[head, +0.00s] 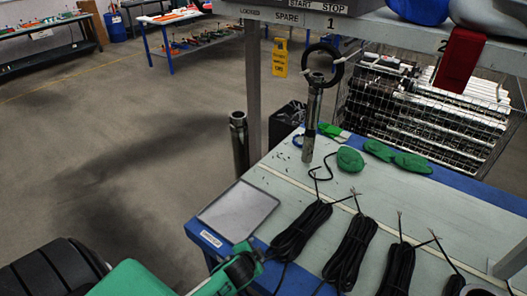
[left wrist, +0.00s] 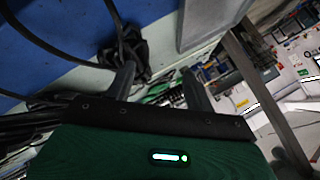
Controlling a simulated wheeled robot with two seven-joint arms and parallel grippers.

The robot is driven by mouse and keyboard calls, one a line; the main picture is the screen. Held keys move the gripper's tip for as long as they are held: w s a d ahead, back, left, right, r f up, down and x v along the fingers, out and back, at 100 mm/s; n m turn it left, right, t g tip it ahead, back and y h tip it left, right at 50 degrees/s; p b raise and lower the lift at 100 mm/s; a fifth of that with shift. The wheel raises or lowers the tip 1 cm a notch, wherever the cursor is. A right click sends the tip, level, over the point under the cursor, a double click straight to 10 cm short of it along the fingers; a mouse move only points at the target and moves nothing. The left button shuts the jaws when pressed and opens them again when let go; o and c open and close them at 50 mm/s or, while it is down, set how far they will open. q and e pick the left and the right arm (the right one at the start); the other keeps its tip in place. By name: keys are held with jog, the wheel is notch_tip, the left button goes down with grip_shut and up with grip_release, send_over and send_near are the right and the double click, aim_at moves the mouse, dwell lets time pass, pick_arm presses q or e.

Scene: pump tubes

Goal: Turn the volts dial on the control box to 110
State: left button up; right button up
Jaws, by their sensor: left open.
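The lower edge of the control box (head: 300,6), lettered START and STOP, shows at the top of the head view on a grey shelf frame. The volts dial is not in view; the rest of the box is cut off by the top edge. My left gripper (head: 250,262) is low at the bottom of the head view, by the bench's near left corner, well below the box. In the left wrist view its two dark fingers (left wrist: 159,82) stand apart with nothing gripped. A black cable bundle (left wrist: 125,50) shows beyond them. My right gripper is not in view.
The bench (head: 440,205) holds several black cable bundles (head: 300,232), a grey tray (head: 238,211), green pads (head: 398,158) and an upright metal pump tube (head: 312,118). A shelf post (head: 252,90) rises at the bench's far left. The floor to the left is mostly clear.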

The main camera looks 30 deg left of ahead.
pick_arm(q)
jog(key=w+a+r+m+t+h, duration=0.15)
jog(key=w+r+m+t, duration=0.3)
jog(key=w+r, duration=0.55)
jog(key=w+a+r+m+t, duration=0.4)
jog(key=w+r, duration=0.3)
jog(key=r, duration=0.7)
jog(key=w+d+r+m+t+h+b, duration=0.15)
jog(key=r+m+h, duration=0.35)
jog(key=r+m, duration=0.55)
jog(key=w+d+r+m+t+h, duration=0.1)
jog(key=w+d+r+m+h, duration=0.15)
jog(key=r+m+h, duration=0.75)
jog(key=a+r+m+g+y, duration=0.4)
jog(key=r+m, duration=0.7)
jog(key=r, duration=0.7)
jog(key=s+a+r+m+t+y+b, duration=0.15)
jog(key=s+a+r+y, duration=0.35)
jog(key=a+r+y, duration=0.5)
jog(key=w+a+h+p, duration=0.1)
jog(key=w+p, duration=0.6)
jog(key=w, duration=0.7)
jog(key=shift+w+a+r, duration=0.15)
jog(key=shift+a+r, duration=0.05)
jog(key=shift+r, duration=0.2)
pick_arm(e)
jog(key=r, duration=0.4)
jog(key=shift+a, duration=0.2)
